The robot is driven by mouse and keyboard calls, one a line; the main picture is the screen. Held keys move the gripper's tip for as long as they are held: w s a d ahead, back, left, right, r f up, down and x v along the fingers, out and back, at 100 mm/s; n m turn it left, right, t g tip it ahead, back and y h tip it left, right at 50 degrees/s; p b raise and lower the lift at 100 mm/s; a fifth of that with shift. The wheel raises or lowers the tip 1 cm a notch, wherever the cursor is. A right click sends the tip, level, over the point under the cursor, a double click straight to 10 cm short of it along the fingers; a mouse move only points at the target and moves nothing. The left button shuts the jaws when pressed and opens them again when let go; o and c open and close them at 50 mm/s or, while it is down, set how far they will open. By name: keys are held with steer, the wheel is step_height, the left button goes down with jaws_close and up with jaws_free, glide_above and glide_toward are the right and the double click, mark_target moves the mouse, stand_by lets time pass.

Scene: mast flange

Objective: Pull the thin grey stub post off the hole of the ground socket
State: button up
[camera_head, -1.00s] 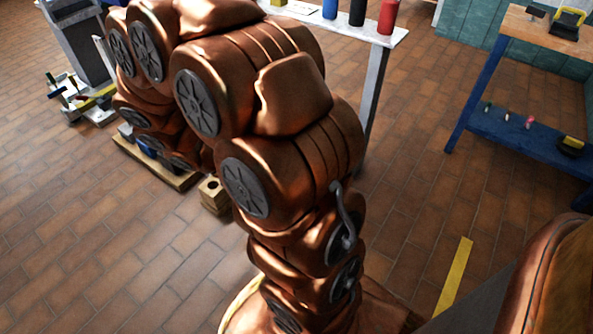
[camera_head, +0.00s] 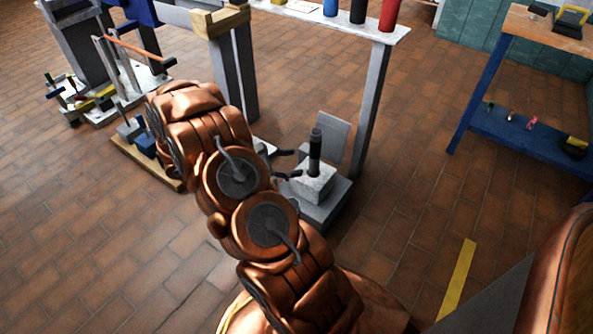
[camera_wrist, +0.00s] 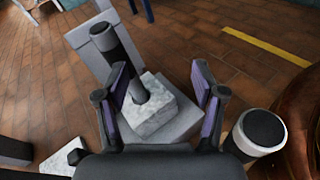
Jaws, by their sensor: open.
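The dark grey stub post (camera_head: 315,152) stands upright in the pale, stone-like block of the ground socket (camera_head: 313,183). In the wrist view the post (camera_wrist: 122,62) appears tilted, its lower end meeting the pale block (camera_wrist: 152,112); the hole itself is hidden. My gripper (camera_head: 288,164) is just left of the post in the head view, with its fingers pointing towards it. In the wrist view my gripper (camera_wrist: 159,82) is open, and the post's lower end shows between its fingers, nearer the left one. I see no grip on it.
A grey plate (camera_head: 333,138) stands behind the socket. A white cylinder with a dark top (camera_wrist: 262,132) is at right in the wrist view.

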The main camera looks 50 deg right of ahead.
mark_target(310, 161)
steer(key=w+d+f+n+t+h, duration=0.1)
steer(key=d+f, duration=0.1)
steer(key=f, duration=0.2)
steer(key=w+d+f+n+t+h+b, duration=0.1)
steer(key=d+f+n, duration=0.1)
steer(key=d+f, duration=0.1)
steer(key=w+d+f+n+t+h, duration=0.1)
steer(key=d+f+n+h, duration=0.1)
steer(key=f, duration=0.2)
steer(key=shift+w+d+f, duration=0.2)
steer(key=shift+d+f, duration=0.1)
steer(key=shift+f, duration=0.05)
steer(key=b+x, duration=0.2)
steer(key=x, duration=0.4)
steer(key=shift+f+b, duration=0.15)
steer(key=shift+b, duration=0.25)
steer(key=shift+x, duration=0.85)
jaws_close()
